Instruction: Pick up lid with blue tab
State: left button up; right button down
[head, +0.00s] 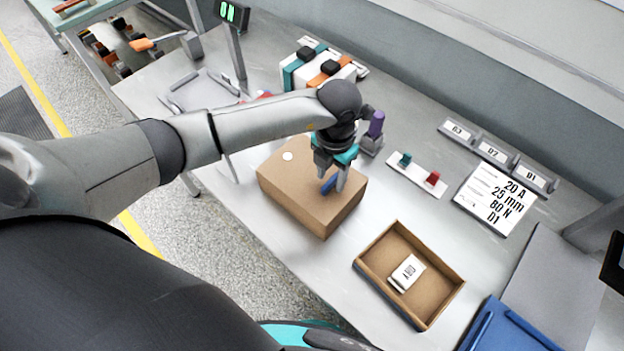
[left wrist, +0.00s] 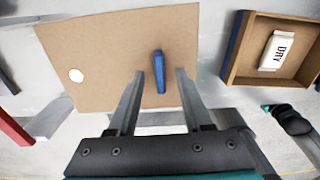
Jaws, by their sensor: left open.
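The lid (head: 296,190) is the flat brown cardboard top of a box on the grey table, with a blue tab (head: 328,185) standing up from it. In the left wrist view the lid (left wrist: 110,60) fills the upper left, and the blue tab (left wrist: 159,70) stands near its right side. My left gripper (head: 333,187) is over the lid, its two fingers apart on either side of the tab. In the left wrist view my left gripper (left wrist: 160,75) shows a gap between each finger and the tab. My right gripper does not show.
An open cardboard tray (head: 430,304) holding a white packet (head: 407,273) stands to the right. A printed card (head: 497,198), small labelled bins (head: 492,152) and a plate with green and red knobs (head: 416,174) lie behind. A blue bin (head: 510,328) is at lower right.

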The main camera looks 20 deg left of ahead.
pick_arm(q)
jog(key=shift+f, duration=0.3)
jog(key=shift+c, duration=0.3)
grip_shut()
dwell(0.9)
